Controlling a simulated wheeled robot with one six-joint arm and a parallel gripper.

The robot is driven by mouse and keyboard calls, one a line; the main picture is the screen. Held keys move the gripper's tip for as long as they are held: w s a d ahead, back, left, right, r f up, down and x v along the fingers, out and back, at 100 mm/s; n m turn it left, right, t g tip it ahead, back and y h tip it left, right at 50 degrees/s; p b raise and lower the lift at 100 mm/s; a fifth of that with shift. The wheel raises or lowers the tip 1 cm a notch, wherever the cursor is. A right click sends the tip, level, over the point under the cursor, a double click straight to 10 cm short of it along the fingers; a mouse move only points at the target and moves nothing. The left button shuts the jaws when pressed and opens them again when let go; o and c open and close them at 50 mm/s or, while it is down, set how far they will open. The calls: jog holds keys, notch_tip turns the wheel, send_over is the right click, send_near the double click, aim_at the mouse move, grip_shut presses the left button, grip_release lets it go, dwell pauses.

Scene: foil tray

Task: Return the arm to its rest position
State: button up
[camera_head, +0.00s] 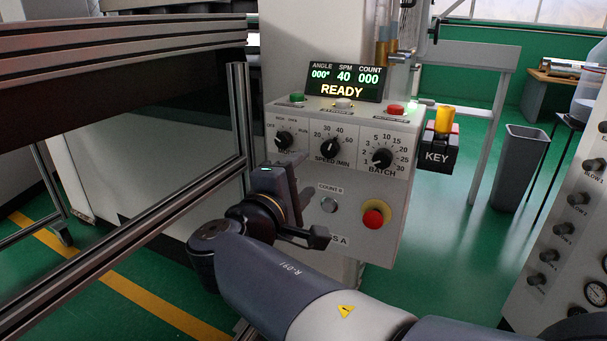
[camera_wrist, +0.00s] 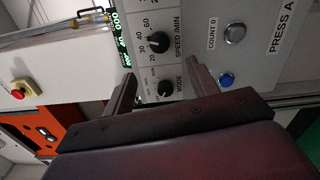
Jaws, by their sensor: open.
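My arm (camera_head: 285,280) reaches in from the lower right of the head view, bent, with its wrist in front of the press control panel (camera_head: 345,247). My gripper (camera_wrist: 160,68) is open and empty in the wrist view, its two fingers pointing at the panel near the mode knob (camera_wrist: 166,89). I see nothing between the fingers. In the head view the wrist hides the panel's lower left part, and the fingertips are hard to make out there. I cannot tell whether they touch the panel.
The display (camera_head: 343,83) reads READY, speed 40, count 000. A red stop button (camera_head: 376,215) and key box (camera_head: 437,155) are close by on the right. A metal frame (camera_head: 240,115) stands left of the wrist. A second panel (camera_head: 565,235) is at the right edge.

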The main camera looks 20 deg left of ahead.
aim_at(328, 152)
jog(key=w, duration=0.3)
jog(key=w+b, duration=0.1)
jog(key=w, duration=0.6)
jog(key=shift+w+d+b, duration=0.3)
jog(key=shift+w+d, duration=0.1)
jog(key=shift+w+r, duration=0.1)
jog(key=shift+r, duration=0.05)
jog(key=shift+p, duration=0.35)
jog(key=shift+f+b, duration=0.2)
jog(key=shift+b, duration=0.1)
